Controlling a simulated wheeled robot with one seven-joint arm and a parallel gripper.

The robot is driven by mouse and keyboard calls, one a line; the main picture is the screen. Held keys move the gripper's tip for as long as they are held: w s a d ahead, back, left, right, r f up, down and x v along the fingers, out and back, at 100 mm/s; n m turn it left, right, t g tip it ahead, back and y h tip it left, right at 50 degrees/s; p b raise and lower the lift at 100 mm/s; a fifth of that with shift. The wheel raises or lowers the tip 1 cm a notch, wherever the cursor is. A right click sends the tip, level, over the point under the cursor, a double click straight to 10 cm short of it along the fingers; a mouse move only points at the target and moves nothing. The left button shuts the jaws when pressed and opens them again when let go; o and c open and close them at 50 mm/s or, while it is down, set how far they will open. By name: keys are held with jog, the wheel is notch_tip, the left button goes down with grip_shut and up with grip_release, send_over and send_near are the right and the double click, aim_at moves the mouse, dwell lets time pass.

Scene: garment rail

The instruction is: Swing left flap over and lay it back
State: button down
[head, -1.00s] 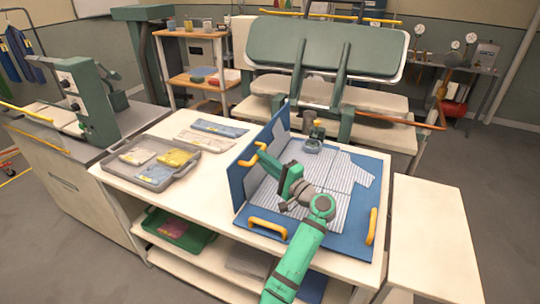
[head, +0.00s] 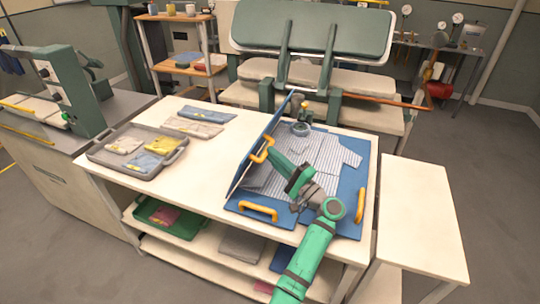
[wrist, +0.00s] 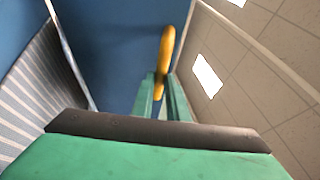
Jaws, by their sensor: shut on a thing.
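The left flap (head: 248,165) of the blue folding board stands raised on its left side in the head view, leaning right over the board. It also fills the upper middle of the wrist view (wrist: 115,60). My gripper (head: 273,155) is shut on the flap's yellow handle (head: 262,149); fingers (wrist: 160,98) and handle (wrist: 166,48) show in the wrist view. A striped shirt (head: 318,160) lies on the board (head: 347,205), partly hidden by the flap and my arm. Striped cloth (wrist: 38,90) also shows at the wrist view's left.
Two more yellow handles sit at the board's front (head: 258,210) and right (head: 360,205). A grey tray (head: 110,165) of folded garments stands left on the table (head: 200,165), with folded pieces behind it. Table between tray and board is clear. A press (head: 312,40) stands behind.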

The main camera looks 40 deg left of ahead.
jog(key=shift+s+a+f, duration=0.2)
jog(key=shift+f, duration=0.2)
jog(key=shift+s+a+f, duration=0.15)
jog(key=shift+s+f, duration=0.05)
jog(key=shift+f, duration=0.15)
jog(key=c, duration=1.7)
grip_release()
jog(key=shift+c, duration=0.2)
jog(key=shift+r, duration=0.25)
jog(key=shift+w+d, duration=0.15)
jog(key=v, duration=1.1)
jog(key=shift+r, duration=0.1)
